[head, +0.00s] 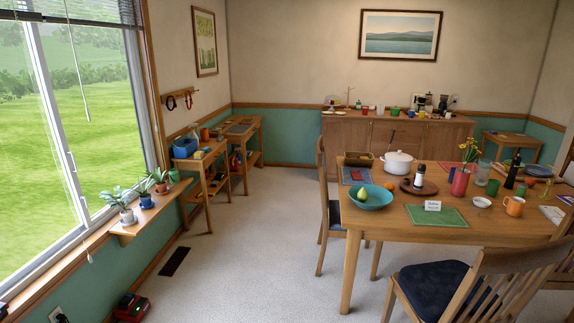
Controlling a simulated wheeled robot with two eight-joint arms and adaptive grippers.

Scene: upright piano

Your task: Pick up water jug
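No water jug can be made out for certain. A clear glass vessel (483,173) stands on the dining table (390,222) behind the red vase, but it is too small to tell whether it is a jug or a tumbler. Neither of my grippers shows in the head view.
The table also holds a teal bowl (371,198) with fruit, a white pot (397,162), a red vase (460,182), a dark bottle (512,172) and an orange mug (515,206). A chair (480,280) blocks its near side. The floor (230,240) at left is open. A sideboard (395,138) stands behind.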

